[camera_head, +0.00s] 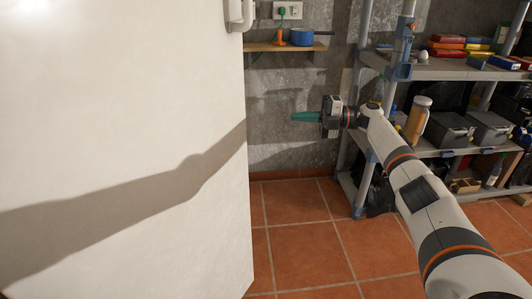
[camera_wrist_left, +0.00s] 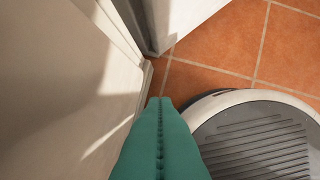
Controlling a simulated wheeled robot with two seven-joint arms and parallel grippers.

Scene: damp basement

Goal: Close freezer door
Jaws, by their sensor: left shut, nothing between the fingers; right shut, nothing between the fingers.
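The white freezer door (camera_head: 120,110) fills the left side of the head view. Its handle (camera_head: 240,14) shows at the top near the right edge. A shadow of an arm falls across the door. My right gripper (camera_head: 296,117) is to the right of the door's edge, apart from it, with its green fingers shut and empty, pointing left. My left gripper (camera_wrist_left: 160,104) shows only in the left wrist view, shut and empty, close beside a pale upright panel (camera_wrist_left: 60,80). A second white panel (camera_wrist_left: 180,18) stands at an angle beyond it, with a dark grey edge where the two come near.
A grey shelf unit (camera_head: 450,68) with boxes, bins and an orange bottle (camera_head: 417,118) stands at the right behind my right arm. A small wall shelf (camera_head: 285,47) holds a blue pot (camera_head: 301,37). Tiled floor (camera_head: 295,235) is clear right of the door. My base shows lower right in the wrist view.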

